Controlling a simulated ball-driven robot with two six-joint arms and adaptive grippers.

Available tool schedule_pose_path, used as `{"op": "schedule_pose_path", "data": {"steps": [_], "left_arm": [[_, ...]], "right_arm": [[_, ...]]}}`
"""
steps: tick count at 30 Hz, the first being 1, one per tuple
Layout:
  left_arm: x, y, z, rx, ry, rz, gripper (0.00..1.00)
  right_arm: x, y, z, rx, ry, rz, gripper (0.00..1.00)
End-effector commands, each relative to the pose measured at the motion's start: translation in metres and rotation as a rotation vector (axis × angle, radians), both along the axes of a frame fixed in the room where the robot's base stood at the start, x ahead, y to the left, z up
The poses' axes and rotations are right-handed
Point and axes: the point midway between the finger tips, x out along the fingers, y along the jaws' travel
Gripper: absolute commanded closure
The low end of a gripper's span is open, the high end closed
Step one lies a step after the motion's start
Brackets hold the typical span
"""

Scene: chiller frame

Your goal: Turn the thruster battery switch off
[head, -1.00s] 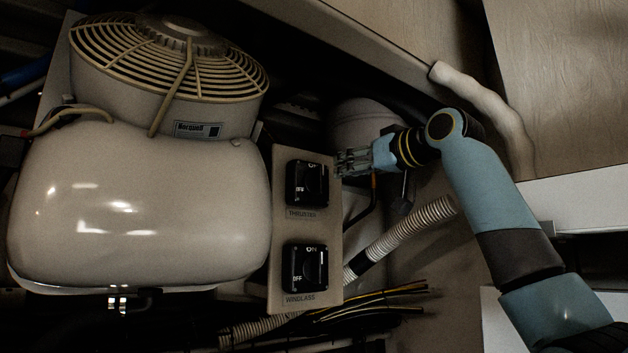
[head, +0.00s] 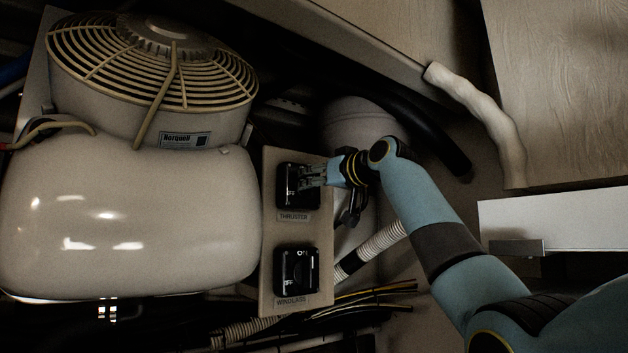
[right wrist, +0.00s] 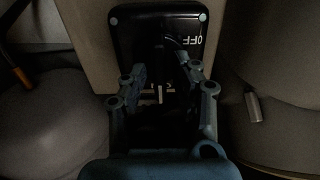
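The thruster battery switch (head: 287,202) is a black square unit on the upper part of a beige panel (head: 268,240), with a THRUSTER label under it. My right gripper (head: 304,175) is in front of it and hides much of its knob and markings. In the right wrist view the switch (right wrist: 125,30) shows a white OFF mark at its right side. There my right gripper (right wrist: 163,72) has its two fingers apart, one on each side of the dark knob. Whether they touch the knob is too dark to tell. My left gripper is not in view.
The windlass switch (head: 297,270) sits lower on the same panel. A large pale tank (head: 120,225) and a caged fan unit (head: 150,75) stand left. A ribbed hose (head: 380,243) and several cables (head: 365,292) run right of and below the panel.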

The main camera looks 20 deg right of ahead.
Motion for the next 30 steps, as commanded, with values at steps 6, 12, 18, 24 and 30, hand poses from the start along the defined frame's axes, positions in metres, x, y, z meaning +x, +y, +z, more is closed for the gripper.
{"op": "schedule_pose_path", "data": {"steps": [6, 12, 18, 24, 30], "left_arm": [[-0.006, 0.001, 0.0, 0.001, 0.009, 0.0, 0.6], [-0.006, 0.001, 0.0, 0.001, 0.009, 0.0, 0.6], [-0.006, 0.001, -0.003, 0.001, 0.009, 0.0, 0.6], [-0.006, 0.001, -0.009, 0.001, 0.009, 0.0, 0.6], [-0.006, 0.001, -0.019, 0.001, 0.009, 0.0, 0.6]], "right_arm": [[0.0, 0.0, 0.0, 0.0, 0.0, 0.0, 1.0], [0.0, 0.0, 0.0, -0.001, 0.001, 0.0, 1.0], [0.0, 0.0, 0.0, -0.028, -0.01, 0.0, 1.0], [-0.001, 0.001, -0.002, -0.118, -0.042, 0.0, 1.0], [-0.001, 0.002, -0.003, -0.271, -0.097, 0.0, 1.0]]}}
